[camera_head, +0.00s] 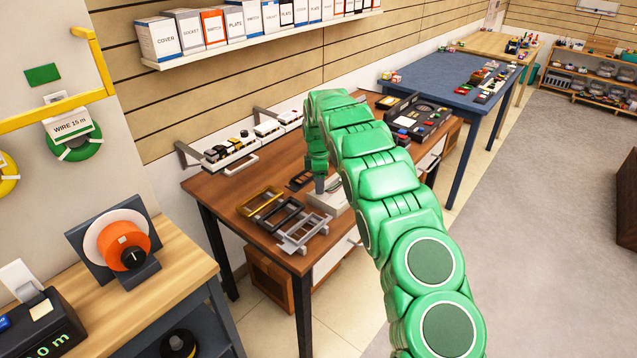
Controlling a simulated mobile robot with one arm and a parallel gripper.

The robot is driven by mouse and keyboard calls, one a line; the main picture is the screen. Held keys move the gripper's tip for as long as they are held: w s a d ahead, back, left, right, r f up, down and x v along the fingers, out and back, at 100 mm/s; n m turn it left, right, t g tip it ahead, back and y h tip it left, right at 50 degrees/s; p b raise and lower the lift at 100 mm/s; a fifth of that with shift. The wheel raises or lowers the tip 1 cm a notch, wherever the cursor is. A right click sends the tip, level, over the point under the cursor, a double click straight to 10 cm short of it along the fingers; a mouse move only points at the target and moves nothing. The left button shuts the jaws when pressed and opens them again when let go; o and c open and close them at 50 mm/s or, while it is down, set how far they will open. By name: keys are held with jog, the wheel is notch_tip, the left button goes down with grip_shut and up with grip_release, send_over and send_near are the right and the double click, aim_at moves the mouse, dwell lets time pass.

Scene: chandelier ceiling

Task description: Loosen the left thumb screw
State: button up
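My green arm reaches over the brown wooden table (262,230), and my gripper (320,187) points down at its end. The gripper is over or at a pale white block or box (333,201) on the tabletop; I cannot tell whether they touch. The fingertips are too small to tell open from shut. I cannot make out the left thumb screw; it may be too small or hidden by my gripper and arm.
Gold (259,201), black (280,215) and grey (303,232) frames lie left of the block. A black tray of parts (419,118) lies at the table's far end. A low rail shelf (228,154) runs along the wall. Grey floor (540,190) is open at right.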

dwell(0.3)
notch_tip(320, 180, up, 7)
jog(key=shift+w+a+f, duration=0.1)
jog(key=shift+f, duration=0.1)
jog(key=shift+r, duration=0.55)
